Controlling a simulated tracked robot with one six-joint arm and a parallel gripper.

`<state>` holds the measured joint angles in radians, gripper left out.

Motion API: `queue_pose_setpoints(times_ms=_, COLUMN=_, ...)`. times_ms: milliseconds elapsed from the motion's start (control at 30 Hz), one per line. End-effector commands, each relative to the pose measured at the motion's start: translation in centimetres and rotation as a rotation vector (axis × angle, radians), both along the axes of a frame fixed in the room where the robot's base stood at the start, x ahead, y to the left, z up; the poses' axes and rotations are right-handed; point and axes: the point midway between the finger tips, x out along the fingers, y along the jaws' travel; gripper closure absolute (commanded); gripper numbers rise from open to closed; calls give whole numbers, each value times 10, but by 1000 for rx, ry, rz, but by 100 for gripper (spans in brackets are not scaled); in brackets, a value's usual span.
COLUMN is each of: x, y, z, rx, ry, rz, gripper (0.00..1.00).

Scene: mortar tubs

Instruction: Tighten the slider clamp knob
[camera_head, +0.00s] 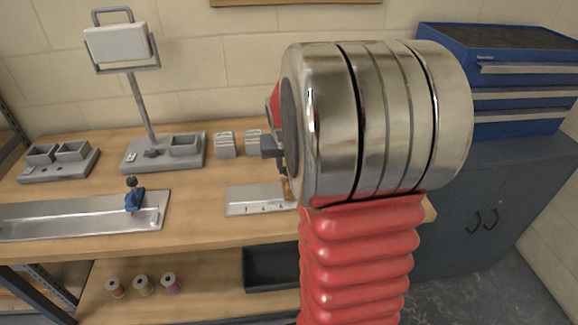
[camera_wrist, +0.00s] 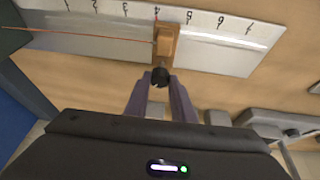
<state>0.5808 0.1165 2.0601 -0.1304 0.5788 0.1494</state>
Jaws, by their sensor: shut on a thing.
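A brass-coloured slider clamp (camera_wrist: 166,42) sits across a pale metal scale plate (camera_wrist: 225,40) with printed numbers, near the 4 mark in the wrist view. Its black knob (camera_wrist: 160,76) points toward my gripper (camera_wrist: 161,84). My gripper's two fingers are shut on the knob, one on each side. In the head view the scale plate (camera_head: 250,205) lies on the bench, partly hidden by my arm. A little of the slider shows at the plate's right end; the knob cannot be made out there.
A longer metal rail (camera_head: 70,218) with a blue clamp (camera_head: 134,196) lies to the left on the wooden bench. A lamp-like stand (camera_head: 140,95) and grey trays are behind. A thin orange line runs to the slider in the wrist view. A blue drawer chest (camera_head: 500,80) stands right.

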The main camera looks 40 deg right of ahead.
Motion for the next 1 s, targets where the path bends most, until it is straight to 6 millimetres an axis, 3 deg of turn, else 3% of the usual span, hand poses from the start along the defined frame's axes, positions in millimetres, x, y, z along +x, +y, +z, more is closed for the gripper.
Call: queue_pose_setpoints(times_ms=1000, x=6, y=3, z=0, rx=-1, ry=0, rz=-640, gripper=100)
